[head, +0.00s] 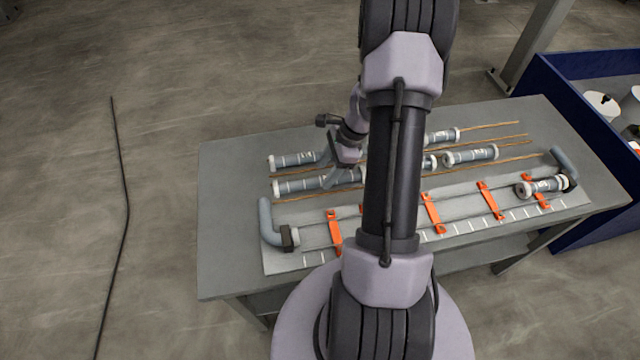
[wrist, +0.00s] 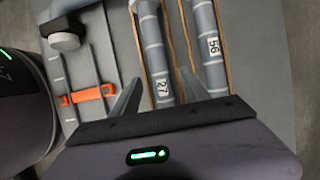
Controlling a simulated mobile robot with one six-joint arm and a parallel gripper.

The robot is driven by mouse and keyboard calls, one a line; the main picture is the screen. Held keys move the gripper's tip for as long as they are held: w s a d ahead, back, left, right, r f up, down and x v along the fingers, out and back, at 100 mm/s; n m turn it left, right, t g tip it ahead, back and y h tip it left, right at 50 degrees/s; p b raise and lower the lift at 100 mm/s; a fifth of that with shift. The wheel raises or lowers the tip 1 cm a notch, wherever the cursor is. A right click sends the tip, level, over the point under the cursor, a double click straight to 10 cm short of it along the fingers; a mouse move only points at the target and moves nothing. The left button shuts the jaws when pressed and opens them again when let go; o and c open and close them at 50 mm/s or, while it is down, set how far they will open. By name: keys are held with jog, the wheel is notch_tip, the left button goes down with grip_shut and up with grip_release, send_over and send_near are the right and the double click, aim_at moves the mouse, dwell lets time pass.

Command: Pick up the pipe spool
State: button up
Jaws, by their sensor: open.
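Several grey pipe spools with white end flanges lie on the table. The near-left spool, marked 27 (head: 300,186), also shows in the wrist view (wrist: 153,50). Beyond it lies a spool marked 56 (head: 290,161), to its right in the wrist view (wrist: 208,45). My gripper (head: 328,170) is open over the left pair of spools. In the wrist view its fingers (wrist: 159,78) stand on either side of spool 27, apart from it. The exact height is unclear. My arm hides part of the middle of the table.
Thin brown strips (head: 500,125) separate the spools. In front lies a pale marked board with orange clamps (head: 433,213), a bent grey pipe (head: 267,222) and a short spool (head: 540,187) at right. A blue bin (head: 560,85) stands at the right. The table's left end (head: 225,220) is bare.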

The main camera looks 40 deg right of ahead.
aim_at(322, 178)
jog(key=b+x, duration=0.1)
jog(key=x, duration=0.2)
jog(key=shift+f, duration=0.15)
jog(key=shift+c, duration=0.2)
grip_shut()
jog(key=shift+r, duration=0.25)
